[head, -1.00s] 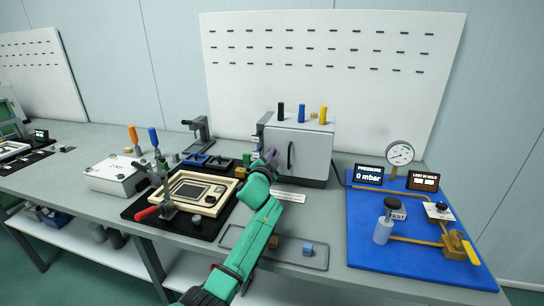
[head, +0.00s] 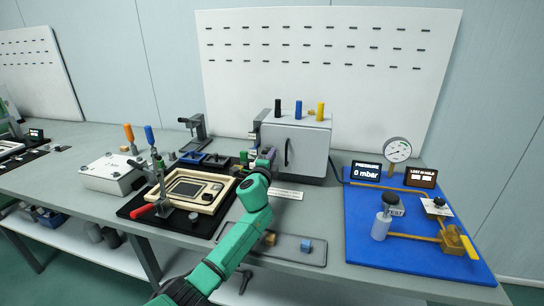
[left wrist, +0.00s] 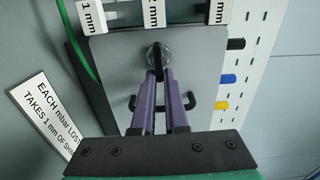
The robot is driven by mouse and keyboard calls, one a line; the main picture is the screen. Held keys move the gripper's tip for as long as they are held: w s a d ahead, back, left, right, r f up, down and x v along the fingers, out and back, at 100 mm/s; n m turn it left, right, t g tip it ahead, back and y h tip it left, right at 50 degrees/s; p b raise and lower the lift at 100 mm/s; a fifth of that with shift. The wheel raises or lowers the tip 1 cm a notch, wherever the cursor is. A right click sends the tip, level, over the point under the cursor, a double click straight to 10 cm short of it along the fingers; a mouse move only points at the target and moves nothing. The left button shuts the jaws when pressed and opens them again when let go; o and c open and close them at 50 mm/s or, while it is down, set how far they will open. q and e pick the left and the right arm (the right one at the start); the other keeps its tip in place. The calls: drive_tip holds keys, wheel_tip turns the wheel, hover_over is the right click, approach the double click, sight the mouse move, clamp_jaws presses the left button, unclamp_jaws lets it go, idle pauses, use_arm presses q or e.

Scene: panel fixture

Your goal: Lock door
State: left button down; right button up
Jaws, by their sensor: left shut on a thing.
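A grey cabinet stands on the bench in the head view, its closed-looking door (head: 301,158) facing me with a dark vertical handle (head: 287,152). My left gripper (head: 268,153) is at the door's left edge, partly hidden by my own green wrist. In the left wrist view, the purple fingers of my left gripper (left wrist: 158,75) converge and are shut on a small dark lock piece (left wrist: 157,52) at a round silver fitting on the grey door (left wrist: 115,60). The handle (left wrist: 188,103) shows behind the fingers. How far the lock piece is turned is unclear. My right gripper is not in view.
Black, blue and yellow pegs (head: 320,110) stand on the cabinet. Blocks labelled in mm (left wrist: 155,14) sit beside the door. A framed fixture (head: 190,188) with clamps lies left, a grey tray (head: 318,256) in front, a blue gauge board (head: 365,230) right.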

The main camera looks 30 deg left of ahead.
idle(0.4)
use_arm(q)
drive_tip(key=c, duration=0.9)
unclamp_jaws()
drive_tip(key=shift+c, duration=0.2)
drive_tip(key=v, duration=1.4)
drive_tip(key=shift+s+p, duration=0.3)
drive_tip(key=shift+p, duration=0.05)
drive_tip(key=shift+d+f, duration=0.1)
